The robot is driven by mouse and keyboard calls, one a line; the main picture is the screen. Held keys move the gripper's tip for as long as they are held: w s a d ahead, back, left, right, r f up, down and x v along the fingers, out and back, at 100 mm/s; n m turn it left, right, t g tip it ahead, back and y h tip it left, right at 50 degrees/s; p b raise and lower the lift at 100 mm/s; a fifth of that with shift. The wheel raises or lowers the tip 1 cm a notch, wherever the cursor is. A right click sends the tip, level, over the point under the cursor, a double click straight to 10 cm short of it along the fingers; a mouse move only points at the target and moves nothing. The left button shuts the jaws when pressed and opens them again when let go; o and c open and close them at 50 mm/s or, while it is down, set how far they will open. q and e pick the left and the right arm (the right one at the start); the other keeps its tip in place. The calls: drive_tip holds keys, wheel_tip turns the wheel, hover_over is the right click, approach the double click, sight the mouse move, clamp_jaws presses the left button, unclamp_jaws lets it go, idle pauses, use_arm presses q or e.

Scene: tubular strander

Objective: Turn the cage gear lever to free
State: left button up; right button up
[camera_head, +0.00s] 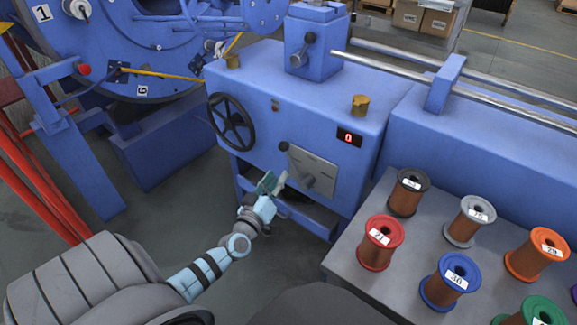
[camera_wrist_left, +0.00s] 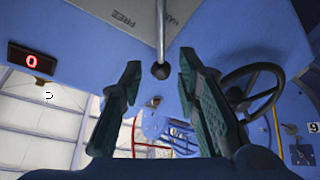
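The cage gear lever (camera_head: 296,163) is a thin rod with a dark knob on a grey plate (camera_head: 318,162) on the blue machine's front. It points up and left from its hub. My left gripper (camera_head: 273,182) is just below and left of it. In the left wrist view the rod (camera_wrist_left: 161,35) hangs from the top edge, its dark knob between the open fingers (camera_wrist_left: 160,64). Neither finger visibly touches it. Part of the plate (camera_wrist_left: 145,14) shows there with upside-down lettering, including FREE. My right gripper is not in view.
A black handwheel (camera_head: 231,122) sits left of the plate and a red "0" display (camera_head: 348,137) above right. A grey table (camera_head: 345,258) with several spools stands at right. Open floor lies left of my arm.

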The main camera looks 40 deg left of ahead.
use_arm(q)
drive_tip(key=b+x, duration=0.2)
drive_tip(key=x, duration=0.6)
drive_tip(key=shift+w+b, duration=0.3)
drive_tip(key=shift+w, duration=0.1)
drive_tip(key=shift+a+f, duration=0.1)
drive_tip(key=shift+f, duration=0.05)
clamp_jaws()
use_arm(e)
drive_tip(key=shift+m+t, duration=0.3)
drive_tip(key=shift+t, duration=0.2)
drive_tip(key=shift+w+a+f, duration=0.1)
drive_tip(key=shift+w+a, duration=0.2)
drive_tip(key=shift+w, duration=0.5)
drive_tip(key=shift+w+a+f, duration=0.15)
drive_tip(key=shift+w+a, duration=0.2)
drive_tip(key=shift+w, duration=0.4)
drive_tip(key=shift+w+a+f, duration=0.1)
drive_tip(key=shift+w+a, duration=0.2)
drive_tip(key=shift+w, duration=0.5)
